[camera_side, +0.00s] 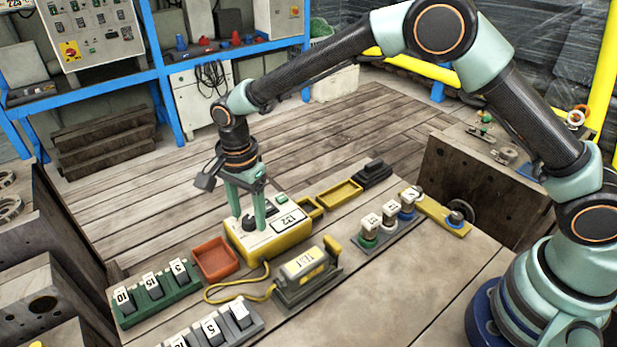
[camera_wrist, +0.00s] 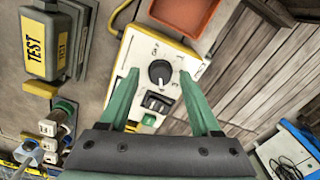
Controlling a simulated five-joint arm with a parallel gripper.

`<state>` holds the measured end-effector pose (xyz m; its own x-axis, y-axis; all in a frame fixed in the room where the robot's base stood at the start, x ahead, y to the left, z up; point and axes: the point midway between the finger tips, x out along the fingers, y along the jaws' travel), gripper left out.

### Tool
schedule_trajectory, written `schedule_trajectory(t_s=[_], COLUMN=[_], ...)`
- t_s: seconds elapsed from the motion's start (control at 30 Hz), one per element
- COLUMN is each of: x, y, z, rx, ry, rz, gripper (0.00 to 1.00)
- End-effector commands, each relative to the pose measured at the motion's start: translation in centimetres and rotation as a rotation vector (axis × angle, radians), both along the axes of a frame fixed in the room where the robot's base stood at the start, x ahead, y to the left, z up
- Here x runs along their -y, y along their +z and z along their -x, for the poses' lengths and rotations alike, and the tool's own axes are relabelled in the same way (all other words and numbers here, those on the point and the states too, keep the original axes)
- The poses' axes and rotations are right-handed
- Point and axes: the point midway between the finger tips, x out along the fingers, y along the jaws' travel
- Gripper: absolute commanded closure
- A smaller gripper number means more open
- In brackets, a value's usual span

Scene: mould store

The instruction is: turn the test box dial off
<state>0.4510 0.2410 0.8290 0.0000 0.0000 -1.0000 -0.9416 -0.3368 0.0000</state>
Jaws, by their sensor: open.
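The test box (camera_side: 290,240) is yellow with a white top and stands on the bench. In the wrist view, its white face (camera_wrist: 142,50) carries a round black dial (camera_wrist: 160,72) with a pale pointer mark; I cannot read its setting. A dark switch or display window sits below the dial there. My gripper (camera_side: 251,224) points down over the box. Its green fingers are open, one on each side of the dial in the wrist view (camera_wrist: 160,76). I cannot tell whether they touch it.
A grey unit marked TEST (camera_side: 304,265) with a yellow cable lies in front of the box. An orange tray (camera_side: 215,258) sits left of it. Green (camera_side: 155,292) and grey (camera_side: 215,328) switch blocks, a yellow tray (camera_side: 340,193) and several labelled plugs (camera_side: 370,225) stand around.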

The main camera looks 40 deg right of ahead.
Motion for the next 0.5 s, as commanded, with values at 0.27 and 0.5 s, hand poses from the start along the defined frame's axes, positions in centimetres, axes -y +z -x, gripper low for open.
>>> schedule_trajectory(t_s=[0.27, 0.5], x=[0.00, 0.00], y=[-0.14, -0.12], z=[0.00, 0.01], rx=[0.000, 0.000], ry=[0.000, 0.000], rz=[0.000, 0.000], gripper=[0.36, 1.00])
